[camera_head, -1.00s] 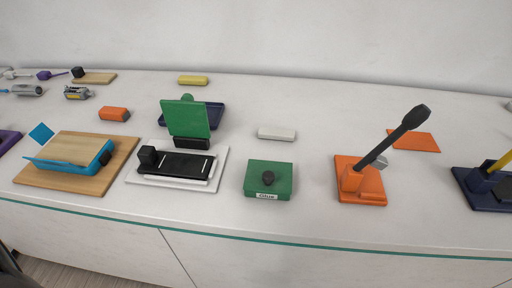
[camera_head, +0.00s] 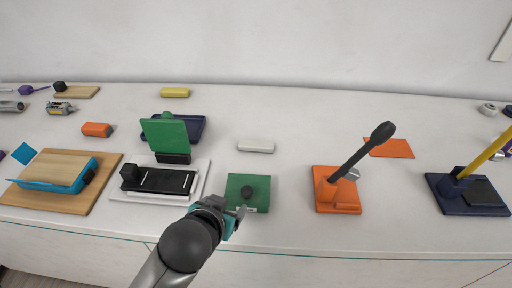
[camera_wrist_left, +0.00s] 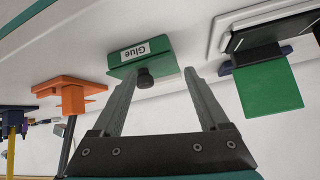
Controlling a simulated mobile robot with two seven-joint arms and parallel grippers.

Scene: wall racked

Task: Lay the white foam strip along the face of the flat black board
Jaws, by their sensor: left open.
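The white foam strip (camera_head: 256,146), a small pale bar, lies on the counter behind the green Glue box (camera_head: 236,203). The flat black board (camera_head: 160,181) lies on a white base (camera_head: 142,197) to the left of that box. My left gripper (camera_head: 237,217) is open and empty at the front of the Glue box; I cannot tell whether it touches. In the left wrist view, its two fingers (camera_wrist_left: 157,82) are spread near the Glue box's black knob (camera_wrist_left: 145,78), and part of the black board (camera_wrist_left: 268,31) shows at upper right. My right gripper is not in view.
A green upright panel (camera_head: 165,136) stands behind the black board. An orange stand with a black lever (camera_head: 352,160) is right of the Glue box. A wooden board (camera_head: 66,195) with a blue piece lies left. The counter around the white strip is clear.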

